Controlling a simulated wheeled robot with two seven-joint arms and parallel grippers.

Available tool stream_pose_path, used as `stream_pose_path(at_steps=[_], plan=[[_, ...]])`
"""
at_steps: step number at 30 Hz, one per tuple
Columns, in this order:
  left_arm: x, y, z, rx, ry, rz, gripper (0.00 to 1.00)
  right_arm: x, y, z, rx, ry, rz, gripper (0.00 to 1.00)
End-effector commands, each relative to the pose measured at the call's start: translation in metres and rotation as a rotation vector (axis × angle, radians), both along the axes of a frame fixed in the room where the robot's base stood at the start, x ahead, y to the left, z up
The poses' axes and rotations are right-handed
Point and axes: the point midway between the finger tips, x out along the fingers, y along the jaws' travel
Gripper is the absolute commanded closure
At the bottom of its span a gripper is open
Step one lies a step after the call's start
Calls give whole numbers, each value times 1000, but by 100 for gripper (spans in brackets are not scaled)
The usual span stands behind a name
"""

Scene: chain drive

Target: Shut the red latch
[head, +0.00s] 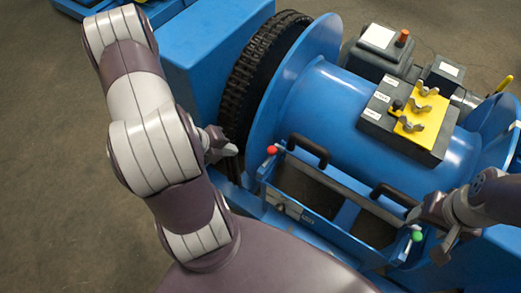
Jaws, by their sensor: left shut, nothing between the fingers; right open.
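The red latch shows as a small red knob (272,150) at the upper left corner of a blue frame (320,212) in front of the big blue drum. The rest of the latch is too small to make out, so I cannot tell its position. My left gripper (229,150) is shut and empty, a short way left of the red knob and apart from it, beside the chain. My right gripper (436,245) is open at the lower right, close to a green knob (417,236); I cannot tell whether it touches that knob.
Two black handles (308,151) (394,194) rise from the blue frame. A dark chain (262,75) wraps the drum's left flange, beside a blue housing (205,45). Open floor lies at the left.

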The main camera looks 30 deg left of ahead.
Motion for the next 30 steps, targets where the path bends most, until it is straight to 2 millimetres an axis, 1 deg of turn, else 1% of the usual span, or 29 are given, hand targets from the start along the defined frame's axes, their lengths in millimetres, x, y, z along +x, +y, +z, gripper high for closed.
stream_pose_path(at_steps=[5, 8, 10, 22, 24, 27, 30], plan=[[0, 0, -1, -1, 2, 2, 100, 0, 0, 0, 0, 0, 0, 40], [4, -3, -7, -1, 2, 1, 100, 0, 0, -3, 0, 0, 0, 40], [9, -6, -16, -2, 4, 0, 100, 0, 0, -6, 0, 0, 0, 40], [54, -35, -82, -1, 4, 0, 100, 0, 0, -21, 0, 0, 0, 40], [65, -40, -82, 0, 3, -1, 100, 0, 0, -18, 0, 0, 0, 40], [76, -47, -85, 0, 3, 0, 100, 0, 0, -17, 0, 0, 0, 40], [83, -51, -88, 0, 4, 2, 100, 0, 0, -17, 0, 0, 0, 40]])
